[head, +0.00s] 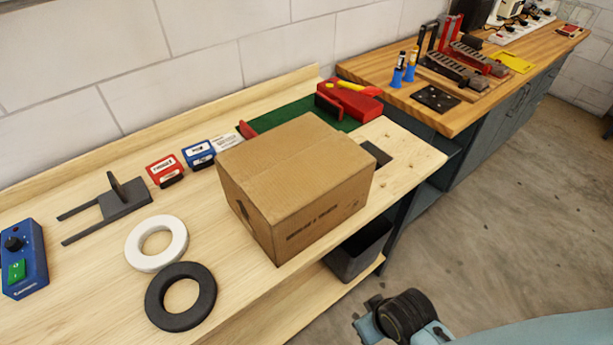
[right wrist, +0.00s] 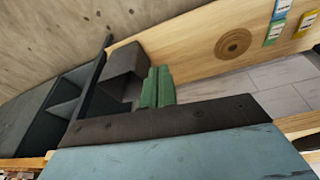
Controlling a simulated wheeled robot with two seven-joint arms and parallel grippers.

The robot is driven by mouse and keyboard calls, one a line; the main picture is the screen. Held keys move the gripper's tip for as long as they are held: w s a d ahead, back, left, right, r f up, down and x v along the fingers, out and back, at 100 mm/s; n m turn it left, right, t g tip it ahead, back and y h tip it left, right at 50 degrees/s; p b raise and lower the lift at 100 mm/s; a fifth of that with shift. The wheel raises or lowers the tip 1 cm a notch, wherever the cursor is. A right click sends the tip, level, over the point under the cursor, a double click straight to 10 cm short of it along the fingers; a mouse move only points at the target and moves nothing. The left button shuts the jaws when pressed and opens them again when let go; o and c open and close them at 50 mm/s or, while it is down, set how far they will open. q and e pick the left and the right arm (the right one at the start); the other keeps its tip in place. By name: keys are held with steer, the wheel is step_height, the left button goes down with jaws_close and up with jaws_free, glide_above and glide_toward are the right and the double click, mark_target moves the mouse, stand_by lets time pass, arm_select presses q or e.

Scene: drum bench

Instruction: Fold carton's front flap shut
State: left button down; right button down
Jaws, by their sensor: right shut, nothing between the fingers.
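The brown cardboard carton (head: 297,170) sits on the wooden bench in the head view. Its top looks flat and covered, and I see no flap standing up or hanging out. Dark print shows on its long side facing the bench's front edge. My right gripper's green fingers (right wrist: 157,87) are together and empty in the right wrist view. They are away from the carton, which I cannot make out in that view. The head view does not show the right gripper's fingers. My left gripper is not in view.
A white ring (head: 142,257) and a black ring (head: 162,312) lie left of the carton. Red (head: 163,171) and blue (head: 198,153) small boxes and a green mat (head: 276,119) are behind it. A dark bin (head: 358,254) sits below the bench.

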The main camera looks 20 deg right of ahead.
steer(key=w+r+t+y+p, duration=0.1)
steer(key=w+r+t+p, duration=0.2)
steer(key=r, duration=0.9)
step_height(320, 180, up, 16)
steer(key=n+t+y, duration=0.2)
steer(key=t+y, duration=0.2)
steer(key=t, duration=0.5)
glide_above(302, 165)
steer(key=shift+s+d, duration=0.1)
steer(key=shift+s, duration=0.05)
step_height(302, 165, down, 3)
steer(key=shift+r, duration=0.1)
steer(key=shift+f, duration=0.7)
steer(key=shift+f+b, duration=0.6)
steer(key=shift+f, duration=0.35)
